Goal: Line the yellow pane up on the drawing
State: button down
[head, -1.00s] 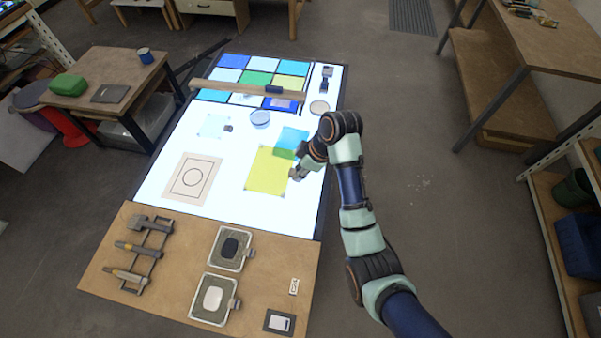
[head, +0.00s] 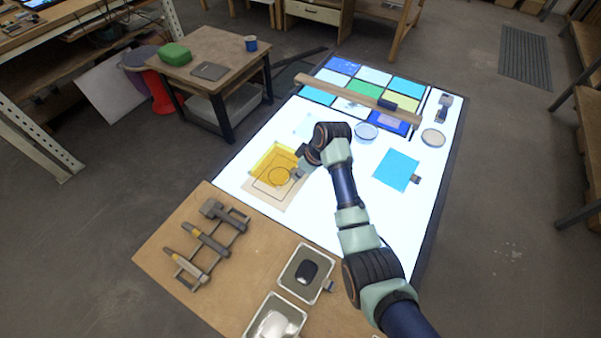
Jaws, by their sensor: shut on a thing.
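The yellow pane (head: 268,160) is see-through and lies over the upper part of the drawing. The drawing (head: 268,197) is a beige sheet with a dark square outline and a circle. The circle shows through the pane, and a strip of the sheet is bare along the lower edge, so pane and sheet are not flush. My gripper (head: 297,174) is shut on the pane at its right edge. My arm comes in from the lower right. I cannot tell whether the pane touches the sheet or hovers just above it.
A blue pane (head: 397,169) with a small grey block (head: 416,180) lies to the right on the lit table (head: 375,215). Round dishes (head: 366,132) stand behind. Tools (head: 207,240) and trays (head: 306,273) lie in front.

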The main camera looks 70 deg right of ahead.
aim_at(298, 186)
jog(key=shift+s+f, duration=0.25)
notch_tip(298, 186, down, 4)
jog(key=b, duration=0.5)
jog(key=shift+f, duration=0.2)
jog(key=shift+r+p, duration=0.2)
jog(key=shift+p, duration=0.1)
jog(key=shift+f+p, duration=0.7)
jog(key=shift+p, duration=0.15)
dwell(1.5)
jog(key=c, duration=0.8)
grip_release()
jog(key=shift+c, duration=0.2)
jog(key=v, duration=1.2)
